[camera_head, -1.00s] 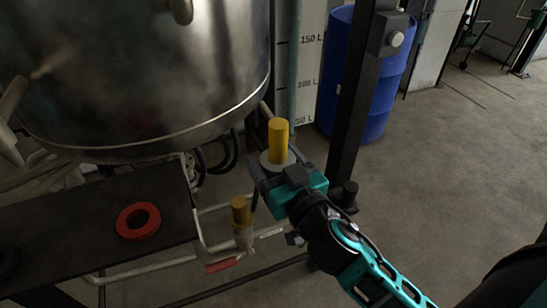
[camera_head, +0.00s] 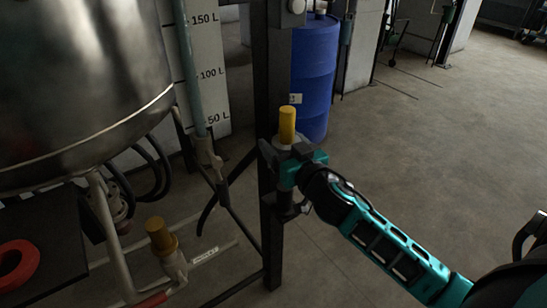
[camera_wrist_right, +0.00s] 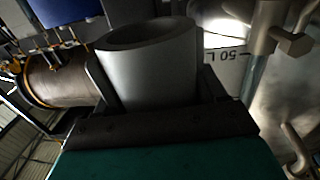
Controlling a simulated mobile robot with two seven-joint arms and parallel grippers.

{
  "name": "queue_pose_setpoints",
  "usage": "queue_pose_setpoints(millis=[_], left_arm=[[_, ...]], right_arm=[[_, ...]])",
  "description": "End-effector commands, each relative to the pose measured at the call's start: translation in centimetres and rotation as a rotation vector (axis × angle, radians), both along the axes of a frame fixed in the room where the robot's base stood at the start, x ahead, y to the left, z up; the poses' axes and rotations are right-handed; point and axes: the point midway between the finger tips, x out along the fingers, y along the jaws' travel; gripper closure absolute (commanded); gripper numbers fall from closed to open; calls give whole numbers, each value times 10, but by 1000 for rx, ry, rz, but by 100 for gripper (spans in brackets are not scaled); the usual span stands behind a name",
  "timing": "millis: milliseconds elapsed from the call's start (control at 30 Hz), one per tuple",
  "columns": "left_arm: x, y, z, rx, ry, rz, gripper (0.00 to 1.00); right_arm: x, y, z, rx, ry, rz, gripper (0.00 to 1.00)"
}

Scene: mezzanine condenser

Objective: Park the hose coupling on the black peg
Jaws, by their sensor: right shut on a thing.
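The hose coupling (camera_head: 287,126) has a yellow upper part and a grey collar. My right gripper (camera_head: 284,147) is shut around the grey collar and holds the coupling upright, with the yellow part pointing up. In the right wrist view the grey hollow end of the coupling (camera_wrist_right: 150,68) sits between the fingers. A short black stub, which looks like the black peg (camera_head: 288,206), shows on the dark upright post just below the gripper. The gripper and wrist partly hide this area, so I cannot tell the gap. My left gripper is not in view.
A steel tank (camera_head: 75,85) fills the left. A yellow-capped pipe fitting (camera_head: 160,238) stands lower left, and a red ring (camera_head: 15,262) lies on a dark shelf. A blue drum (camera_head: 312,75) stands behind the post (camera_head: 271,240). The floor at right is clear.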

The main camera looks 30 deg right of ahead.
Motion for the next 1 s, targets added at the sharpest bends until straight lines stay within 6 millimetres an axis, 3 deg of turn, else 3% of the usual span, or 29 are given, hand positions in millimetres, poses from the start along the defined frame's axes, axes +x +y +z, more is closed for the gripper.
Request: queue_pose_setpoints(millis=[500, 1000], left_arm=[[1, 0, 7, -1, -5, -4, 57], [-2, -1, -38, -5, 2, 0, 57]], right_arm=[[1, -2, 3, 5, -3, -7, 78], [2, -2, -46, 2, -4, -5, 78]])
